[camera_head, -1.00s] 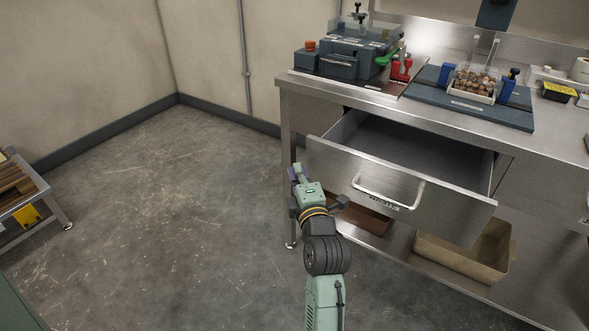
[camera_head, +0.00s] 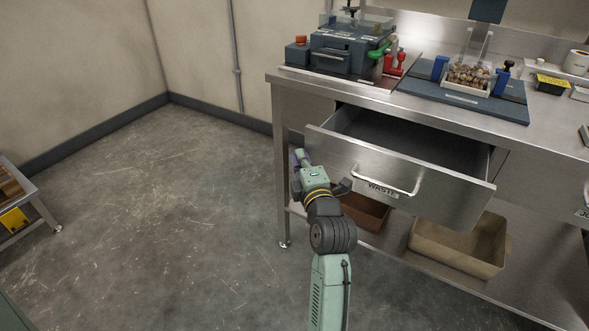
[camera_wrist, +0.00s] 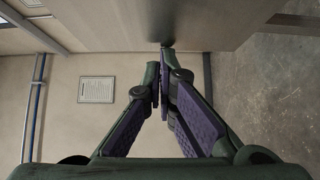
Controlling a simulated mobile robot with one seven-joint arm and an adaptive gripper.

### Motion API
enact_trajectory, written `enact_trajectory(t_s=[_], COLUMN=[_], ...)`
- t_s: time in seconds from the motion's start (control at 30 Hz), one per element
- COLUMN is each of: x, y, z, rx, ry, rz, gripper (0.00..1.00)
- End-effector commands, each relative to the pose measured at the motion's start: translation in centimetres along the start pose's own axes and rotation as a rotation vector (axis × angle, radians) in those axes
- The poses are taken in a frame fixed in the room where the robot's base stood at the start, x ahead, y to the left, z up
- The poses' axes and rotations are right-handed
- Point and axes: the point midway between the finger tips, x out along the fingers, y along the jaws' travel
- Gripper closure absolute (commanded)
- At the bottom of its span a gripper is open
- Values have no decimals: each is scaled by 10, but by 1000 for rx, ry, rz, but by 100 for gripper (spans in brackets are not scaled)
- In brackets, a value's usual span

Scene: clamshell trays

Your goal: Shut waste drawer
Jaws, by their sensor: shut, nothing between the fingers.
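The waste drawer (camera_head: 345,152) sticks out of the steel bench, still open, with its front facing me. Its bar handle (camera_head: 385,185) and a WASTE label (camera_head: 382,190) show on the front. My gripper (camera_head: 299,156) is shut and empty at the left end of the drawer front, away from the handle. In the wrist view, my gripper's fingertips (camera_wrist: 162,70) are together, close to a broad metal panel (camera_wrist: 120,25) that looks like the drawer front. Whether they touch it is not clear.
The bench top (camera_head: 420,105) carries a dark machine (camera_head: 340,55) and a blue board (camera_head: 465,98). A tan bin (camera_head: 460,255) and a brown bin (camera_head: 365,212) sit on the lower shelf. Floor to the left is clear up to a low table (camera_head: 20,200).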

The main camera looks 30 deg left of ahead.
Motion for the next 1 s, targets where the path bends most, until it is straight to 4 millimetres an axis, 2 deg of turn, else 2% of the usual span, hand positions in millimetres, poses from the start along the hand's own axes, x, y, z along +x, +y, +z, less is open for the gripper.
enact_trajectory(t_s=[0.2,0.5,0.7,1.0], x=[38,87,108,121], y=[-5,-4,-3,0], z=[41,89,110,122], rx=[-4,-4,-3,-2], ry=[-6,-4,-3,-2], rz=[3,1,0,0], gripper=[100,100,100,100])
